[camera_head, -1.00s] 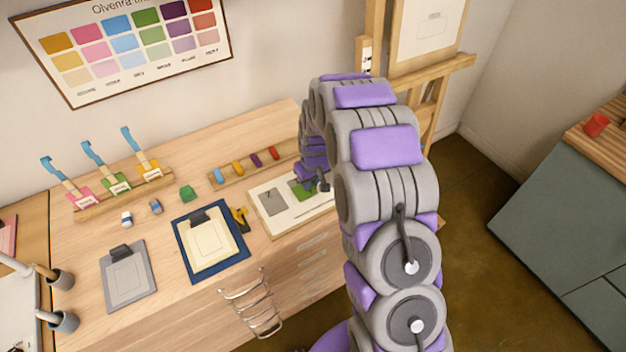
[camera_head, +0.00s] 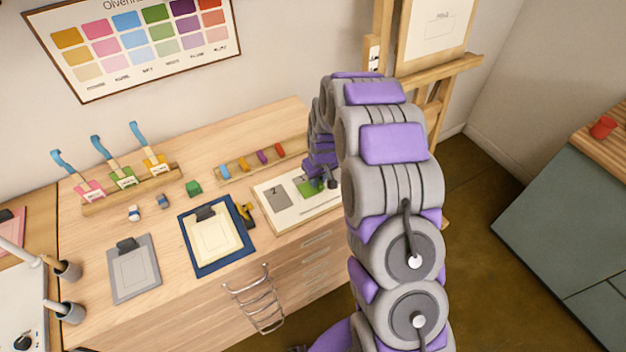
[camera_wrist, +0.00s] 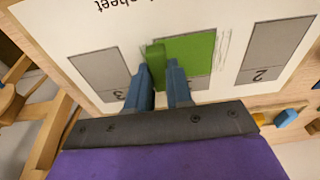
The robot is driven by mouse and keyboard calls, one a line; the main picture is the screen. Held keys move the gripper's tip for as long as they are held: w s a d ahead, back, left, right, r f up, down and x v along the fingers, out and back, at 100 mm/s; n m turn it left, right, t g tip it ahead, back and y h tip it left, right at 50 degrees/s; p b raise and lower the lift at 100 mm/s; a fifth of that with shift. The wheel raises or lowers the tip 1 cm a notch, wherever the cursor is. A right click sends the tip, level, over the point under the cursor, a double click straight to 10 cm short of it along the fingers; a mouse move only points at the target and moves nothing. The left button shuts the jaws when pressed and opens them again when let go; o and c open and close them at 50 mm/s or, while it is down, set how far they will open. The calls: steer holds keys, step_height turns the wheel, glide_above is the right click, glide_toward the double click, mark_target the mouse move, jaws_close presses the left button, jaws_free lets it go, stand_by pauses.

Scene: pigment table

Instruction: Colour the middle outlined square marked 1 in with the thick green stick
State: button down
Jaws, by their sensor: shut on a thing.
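My gripper (camera_wrist: 160,85) is shut on the thick green stick (camera_wrist: 156,64), held between its blue fingers, with the stick's end at the paper. In the head view my gripper (camera_head: 328,185) is over the sheet (camera_head: 268,212). The middle outlined square (camera_wrist: 199,84) is mostly covered with green colour (camera_wrist: 190,52). A grey strip shows along its edge nearest my gripper in the wrist view. Thin dark scribbles run along its sides. Its number is hidden behind my fingers. The grey squares marked 2 (camera_wrist: 268,50) and 3 (camera_wrist: 103,70) lie on either side.
A rack (camera_head: 226,179) of coloured sticks stands behind the sheet.

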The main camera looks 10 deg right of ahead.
steer(key=shift+d, duration=0.15)
steer(key=shift+s, duration=0.1)
steer(key=shift+s+a+p, duration=0.15)
steer(key=shift+s+a, duration=0.05)
steer(key=shift+a, duration=0.5)
steer(key=shift+s+a+p, duration=0.15)
steer(key=shift+a, duration=0.55)
steer(key=shift+r, duration=0.2)
step_height(320, 180, up, 7)
steer(key=p, duration=0.2)
steer(key=shift+f, duration=0.1)
